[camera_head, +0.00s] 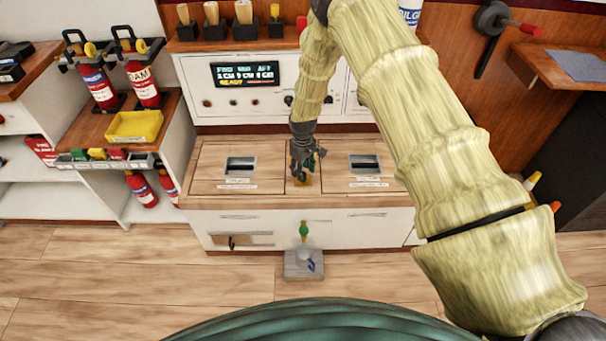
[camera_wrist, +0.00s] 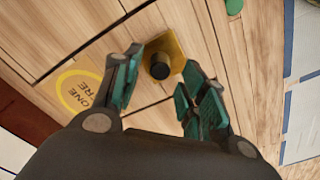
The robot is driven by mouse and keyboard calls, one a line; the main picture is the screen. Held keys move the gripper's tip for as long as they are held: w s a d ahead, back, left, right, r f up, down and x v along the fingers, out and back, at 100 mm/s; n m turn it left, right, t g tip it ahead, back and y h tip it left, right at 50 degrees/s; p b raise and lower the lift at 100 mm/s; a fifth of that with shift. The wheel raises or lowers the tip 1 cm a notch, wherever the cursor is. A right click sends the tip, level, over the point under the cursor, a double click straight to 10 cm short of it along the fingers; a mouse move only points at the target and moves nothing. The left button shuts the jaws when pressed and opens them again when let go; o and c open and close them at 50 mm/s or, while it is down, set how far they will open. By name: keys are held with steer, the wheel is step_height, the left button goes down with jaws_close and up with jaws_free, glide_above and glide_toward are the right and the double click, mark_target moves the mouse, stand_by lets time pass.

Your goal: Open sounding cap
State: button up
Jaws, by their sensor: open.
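The fingers are spread apart, and I see no contact with the cap. In the head view my gripper (camera_head: 305,165) points down over the middle panel of the bench. There the cap is mostly hidden behind the gripper, and a bit of brass shows below the fingers.
Recessed hatch handles (camera_head: 240,166) and (camera_head: 364,163) flank the middle panel. A control panel with a lit display (camera_head: 245,74) stands behind. Fire extinguishers (camera_head: 142,80) and a yellow tray (camera_head: 134,126) are at left.

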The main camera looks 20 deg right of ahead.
steer(key=shift+f, duration=1.35)
jaws_close()
